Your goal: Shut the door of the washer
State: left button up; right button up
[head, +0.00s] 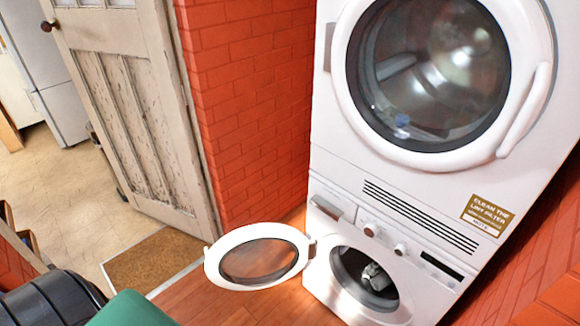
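The white washer (415,283) stands at the lower right, under a stacked dryer. Its round door (222,272) has a white ring and dark glass and hangs wide open to the left, on a hinge beside the opening. The drum opening (347,262) is uncovered, and something grey and white lies inside it. Neither of my grippers shows in the head view.
The dryer (340,170) above has its round door shut. A red brick wall (245,90) is behind, and a worn wooden room door (125,110) stands at the left. A brown mat (152,262) lies by the threshold. Wooden floor shows below the washer door.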

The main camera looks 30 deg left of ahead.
aim_at(304, 248)
jog(key=j+u, duration=0.1)
jog(key=j, duration=0.55)
jog(key=i+j, duration=0.15)
jog(key=j, duration=0.45)
jog(key=i+j+u, duration=0.15)
jog(key=j, duration=0.5)
jog(key=k, duration=0.05)
